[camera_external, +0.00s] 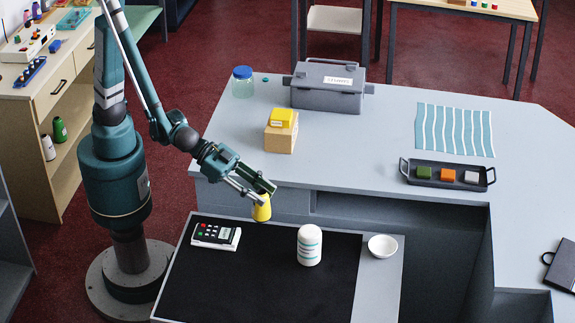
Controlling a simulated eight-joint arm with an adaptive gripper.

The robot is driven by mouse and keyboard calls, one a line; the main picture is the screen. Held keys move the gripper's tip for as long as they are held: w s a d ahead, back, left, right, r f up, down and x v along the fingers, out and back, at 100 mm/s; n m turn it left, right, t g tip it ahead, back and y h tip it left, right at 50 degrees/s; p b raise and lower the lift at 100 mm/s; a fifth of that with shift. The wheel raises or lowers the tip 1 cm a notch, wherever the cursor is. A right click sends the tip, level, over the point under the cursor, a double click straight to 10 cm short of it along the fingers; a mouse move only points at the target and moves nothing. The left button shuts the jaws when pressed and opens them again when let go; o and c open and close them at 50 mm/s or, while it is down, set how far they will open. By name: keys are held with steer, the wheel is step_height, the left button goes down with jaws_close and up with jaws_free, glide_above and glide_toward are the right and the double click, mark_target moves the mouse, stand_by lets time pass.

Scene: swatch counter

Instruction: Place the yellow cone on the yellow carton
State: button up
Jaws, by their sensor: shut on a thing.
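The yellow cone (261,211) is in my gripper (259,195), which is shut on its upper part. The gripper covers part of the cone, so its top is hidden. The cone appears above the back edge of the lower black-topped table, apart from the yellow carton. The yellow carton (282,117) is a small box with a pale label on its front. It sits on top of a tan box (280,139) on the grey counter, behind and slightly right of my gripper.
A grey toolbox (328,88) and a blue-lidded jar (242,86) stand behind the carton. A tray with coloured blocks (447,175) is at right. Below are a keypad device (216,236), a white canister (309,245) and a white bowl (382,246). The counter's middle is clear.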

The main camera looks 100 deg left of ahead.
steer(key=a+r+n+y+p, duration=0.2)
steer(key=a+r+p, duration=0.3)
steer(key=a+r, duration=0.3)
steer(key=a+r+n+y+p, duration=0.3)
steer(key=a+r, duration=0.6)
steer(key=a, duration=0.8)
steer(key=a+r+n+y+p, duration=0.3)
steer(key=a+r+p, duration=0.5)
steer(key=a, duration=0.5)
steer(key=shift+r+y, duration=0.3)
steer(key=shift+y, duration=0.4)
steer(key=shift+s+f, duration=0.1)
step_height(320, 180, down, 6)
steer(key=shift+f, duration=0.1)
steer(key=shift+f+b, duration=0.45)
steer(key=shift+f, duration=1.35)
steer(key=shift+f, duration=0.1)
